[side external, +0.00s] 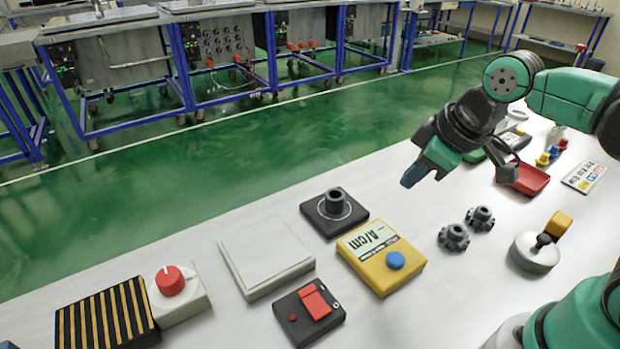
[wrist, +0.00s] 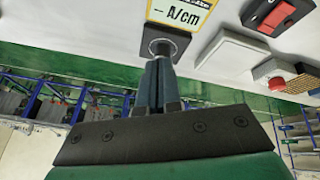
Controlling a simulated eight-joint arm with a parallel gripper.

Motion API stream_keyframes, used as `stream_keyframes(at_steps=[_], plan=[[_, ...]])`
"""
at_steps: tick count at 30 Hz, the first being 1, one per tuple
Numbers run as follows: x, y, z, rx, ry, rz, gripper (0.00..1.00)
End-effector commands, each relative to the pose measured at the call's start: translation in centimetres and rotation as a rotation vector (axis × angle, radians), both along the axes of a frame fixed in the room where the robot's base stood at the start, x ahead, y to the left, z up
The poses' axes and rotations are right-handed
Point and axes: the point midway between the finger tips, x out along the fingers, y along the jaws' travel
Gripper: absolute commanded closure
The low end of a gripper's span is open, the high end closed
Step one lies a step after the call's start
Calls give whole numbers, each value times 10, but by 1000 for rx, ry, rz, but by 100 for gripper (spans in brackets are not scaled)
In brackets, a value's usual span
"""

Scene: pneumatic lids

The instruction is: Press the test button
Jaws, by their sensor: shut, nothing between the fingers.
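A yellow box (side external: 372,278) with a white "A/cm" label and a round blue button (side external: 396,260) sits on the white table. In the wrist view only its labelled end (wrist: 195,7) shows, and the blue button is out of view. No "test" wording can be read. My gripper (side external: 411,179) is shut and empty, held above the table, up and to the right of the yellow box in the side view. In the wrist view my gripper (wrist: 157,62) points toward a black block with a grey peg (wrist: 163,44), which also shows in the side view (side external: 320,227).
A white square plate (side external: 265,262), a red rocker switch box (side external: 308,312), a red knob box (side external: 178,302) and a striped block (side external: 90,325) stand left or in front of the yellow box. Two dark gears (side external: 466,229) and a round scale-like item (side external: 535,252) stand right.

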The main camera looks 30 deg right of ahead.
Motion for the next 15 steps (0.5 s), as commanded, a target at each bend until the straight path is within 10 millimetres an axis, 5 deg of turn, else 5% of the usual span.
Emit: stream_keyframes(at_steps=[9,15], plan=[[-15,19,21,-231,292,784,100],[-21,24,29,-263,374,1057,100]])
